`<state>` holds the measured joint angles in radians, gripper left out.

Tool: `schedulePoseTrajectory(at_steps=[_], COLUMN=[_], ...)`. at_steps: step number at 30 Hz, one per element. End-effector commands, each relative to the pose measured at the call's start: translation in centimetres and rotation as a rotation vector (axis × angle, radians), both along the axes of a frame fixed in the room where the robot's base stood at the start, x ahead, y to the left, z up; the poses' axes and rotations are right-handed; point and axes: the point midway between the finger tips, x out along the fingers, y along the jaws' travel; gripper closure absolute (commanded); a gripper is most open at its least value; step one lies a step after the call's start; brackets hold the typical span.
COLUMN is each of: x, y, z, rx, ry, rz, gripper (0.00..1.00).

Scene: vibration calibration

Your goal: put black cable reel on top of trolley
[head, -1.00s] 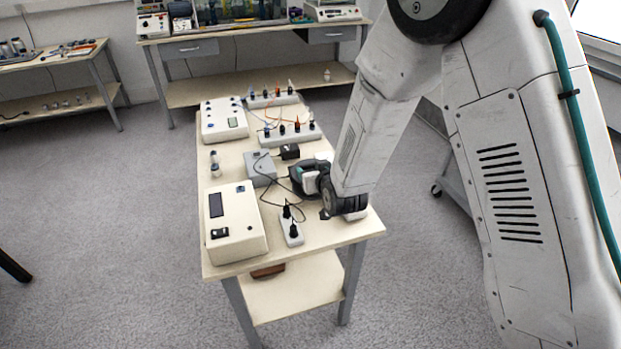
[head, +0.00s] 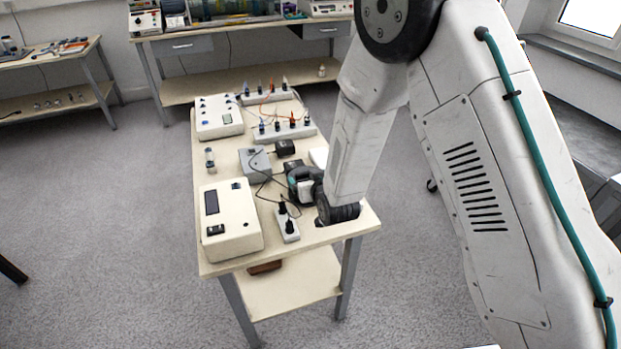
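A black rounded object that looks like the cable reel (head: 299,172) is on the cream workbench, left of my wrist. A pale part and a teal patch show against it, and I cannot tell whether these belong to the reel or my gripper. My gripper (head: 304,190) is low over the bench's right side, at or right beside the reel. My arm hides much of it, so its fingers and any contact are unclear. A grey structure that may be the trolley (head: 597,187) shows at the right edge, mostly behind my arm. A dark caster (head: 432,186) shows beside my arm.
The workbench (head: 225,262) carries a cream meter box (head: 231,222), a grey box (head: 256,165), a power strip (head: 287,226) with a black plug, and several loose cables. Another cream instrument (head: 218,117) stands further back.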

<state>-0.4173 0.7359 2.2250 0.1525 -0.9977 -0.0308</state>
Motion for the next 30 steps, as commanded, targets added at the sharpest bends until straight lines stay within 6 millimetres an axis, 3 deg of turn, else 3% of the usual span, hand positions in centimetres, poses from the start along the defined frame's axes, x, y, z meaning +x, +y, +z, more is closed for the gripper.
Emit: schedulePoseTrajectory(at_steps=[7,21,30], x=[-0.7,-8.9,-10.7], y=[-0.2,-2.5,-3.1], z=[0.6,4.1,4.9], rx=[0.0,-0.001,0.0], ry=[0.0,0.0,0.0], rz=[0.0,0.001,0.0], gripper=[0.13,0.13,0.13])
